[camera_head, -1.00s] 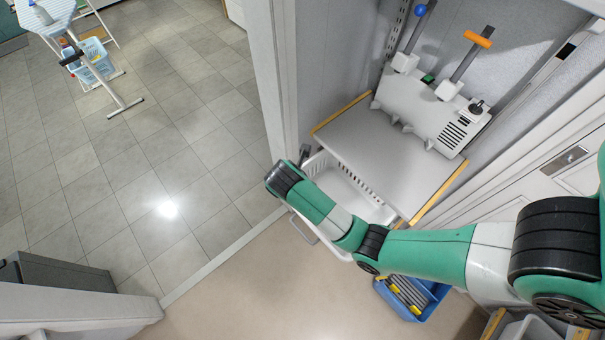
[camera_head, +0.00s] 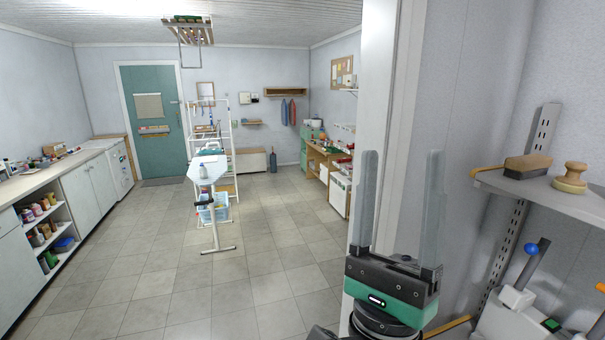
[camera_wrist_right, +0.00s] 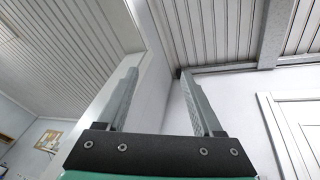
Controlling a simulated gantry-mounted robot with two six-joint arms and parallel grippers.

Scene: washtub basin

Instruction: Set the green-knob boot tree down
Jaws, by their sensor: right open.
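My right gripper (camera_head: 402,160) stands upright in front of the door frame in the head view, its two grey fingers wide apart with nothing between them. The right wrist view also shows the gripper (camera_wrist_right: 158,75) empty, pointing up at the ceiling. I cannot make out a green-knob boot tree in either current view. A post with a blue knob (camera_head: 531,249) rises from a white rack unit (camera_head: 497,318) at the lower right, partly cut off by the frame. My left gripper is not in view.
A grey wall shelf (camera_head: 545,188) at the right holds a brush (camera_head: 527,167) and a wooden knob-like item (camera_head: 571,177). The door frame (camera_head: 393,120) stands close behind my gripper. An ironing board (camera_head: 207,170) stands farther off, with open tiled floor around it.

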